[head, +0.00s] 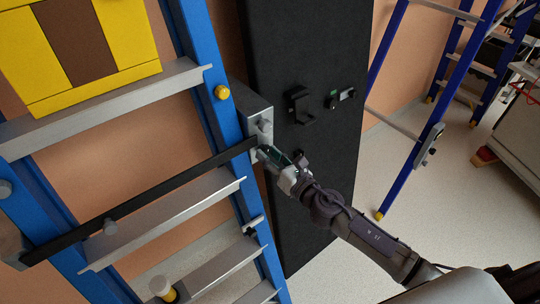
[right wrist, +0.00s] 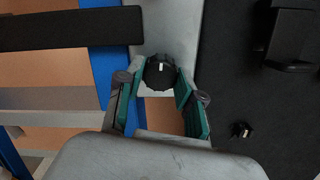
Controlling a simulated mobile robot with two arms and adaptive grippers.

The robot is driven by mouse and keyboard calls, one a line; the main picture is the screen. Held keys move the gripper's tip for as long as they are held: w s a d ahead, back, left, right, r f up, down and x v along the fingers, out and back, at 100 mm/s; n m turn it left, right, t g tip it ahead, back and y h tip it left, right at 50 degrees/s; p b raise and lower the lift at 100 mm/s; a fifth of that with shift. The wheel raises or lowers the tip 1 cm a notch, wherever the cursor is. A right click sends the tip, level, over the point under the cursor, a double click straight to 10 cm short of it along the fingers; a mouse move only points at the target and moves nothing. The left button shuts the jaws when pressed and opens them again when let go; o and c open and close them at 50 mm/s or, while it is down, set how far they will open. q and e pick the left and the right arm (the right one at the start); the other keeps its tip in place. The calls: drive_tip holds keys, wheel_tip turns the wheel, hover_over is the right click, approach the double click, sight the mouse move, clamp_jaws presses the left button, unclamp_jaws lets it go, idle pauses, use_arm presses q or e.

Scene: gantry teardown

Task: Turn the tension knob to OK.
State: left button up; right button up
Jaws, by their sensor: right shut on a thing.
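The tension knob (right wrist: 159,72) is round and black with a white pointer line, near upright in the right wrist view. It sits on a grey metal plate (right wrist: 180,30), with a pale patch just below it. My right gripper (right wrist: 160,85) has its green-padded fingers on both sides of the knob and is shut on it. In the head view my right gripper (head: 270,154) reaches the grey box (head: 250,110) beside the blue ladder and hides the knob. No OK mark can be read. My left gripper is not in view.
A black bar (head: 150,195) crosses the blue ladder rail (head: 205,80) and ends close above the gripper. A black panel (head: 310,50) with a hook (head: 298,105) stands to the right. Another blue ladder (head: 390,50) stands further right, with open floor (head: 350,200) between.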

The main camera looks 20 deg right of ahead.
drive_tip(key=m, duration=0.6)
drive_tip(key=shift+m, duration=0.4)
drive_tip(key=m, duration=0.3)
drive_tip(key=shift+m+p, duration=0.4)
drive_tip(key=m, duration=0.3)
drive_tip(key=shift+m+p, duration=0.3)
drive_tip(key=shift+p, duration=0.05)
drive_tip(key=m+p, duration=0.1)
drive_tip(key=m, duration=0.2)
drive_tip(key=shift+r, duration=0.1)
drive_tip(key=m+p, duration=0.1)
drive_tip(key=m, duration=0.6)
drive_tip(key=shift+m+p, duration=0.8)
drive_tip(key=shift+m, duration=1.4)
